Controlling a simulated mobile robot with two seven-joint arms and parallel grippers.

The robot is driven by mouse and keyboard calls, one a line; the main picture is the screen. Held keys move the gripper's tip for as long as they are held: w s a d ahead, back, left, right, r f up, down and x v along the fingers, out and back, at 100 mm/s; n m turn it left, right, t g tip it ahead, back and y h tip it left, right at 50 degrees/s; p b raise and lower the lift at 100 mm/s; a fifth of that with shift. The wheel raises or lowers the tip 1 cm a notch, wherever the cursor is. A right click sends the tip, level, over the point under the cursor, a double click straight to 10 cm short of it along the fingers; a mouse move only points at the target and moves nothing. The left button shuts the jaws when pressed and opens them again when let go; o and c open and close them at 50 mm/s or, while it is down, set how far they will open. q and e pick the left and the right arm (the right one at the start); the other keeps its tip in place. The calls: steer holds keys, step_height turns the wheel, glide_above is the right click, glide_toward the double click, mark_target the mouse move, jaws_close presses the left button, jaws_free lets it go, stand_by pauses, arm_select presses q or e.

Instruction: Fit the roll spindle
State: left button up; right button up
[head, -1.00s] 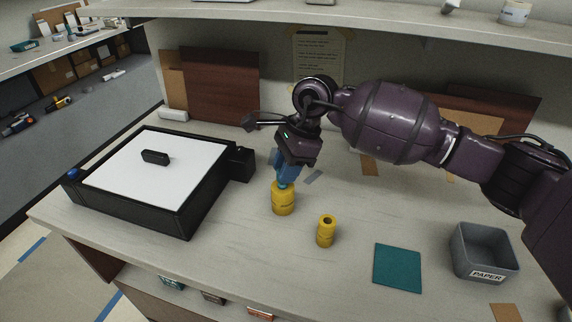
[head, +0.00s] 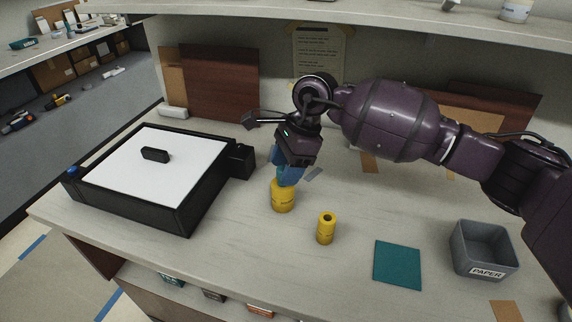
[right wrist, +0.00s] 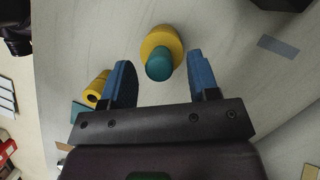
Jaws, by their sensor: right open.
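A yellow cylinder (head: 283,197) stands upright on the counter right of the black box. A teal round piece rises from its top; in the right wrist view the teal piece (right wrist: 159,66) sits against the yellow body (right wrist: 165,42). My right gripper (head: 285,183) points down at it with blue fingers. In the right wrist view its fingers (right wrist: 159,60) are spread, one on each side of the teal piece, with gaps. A smaller yellow roll (head: 326,228) with a dark hole in its top stands apart to the right. My left gripper is not in view.
The black box (head: 185,212) has a white top with a black handle (head: 155,154). A teal mat (head: 398,265) and a grey bin marked PAPER (head: 484,252) are at the right. Boards lean on the back wall, under a shelf. The counter front is largely clear.

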steer(key=v, duration=0.4)
steer(key=shift+w+r, duration=0.1)
steer(key=shift+r, duration=0.05)
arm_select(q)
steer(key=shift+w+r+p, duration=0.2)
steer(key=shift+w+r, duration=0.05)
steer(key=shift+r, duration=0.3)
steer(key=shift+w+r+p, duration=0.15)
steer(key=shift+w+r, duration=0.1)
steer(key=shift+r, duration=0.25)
arm_select(e)
steer(key=v, duration=0.6)
steer(key=shift+d+r, duration=0.2)
steer(key=shift+r, duration=0.05)
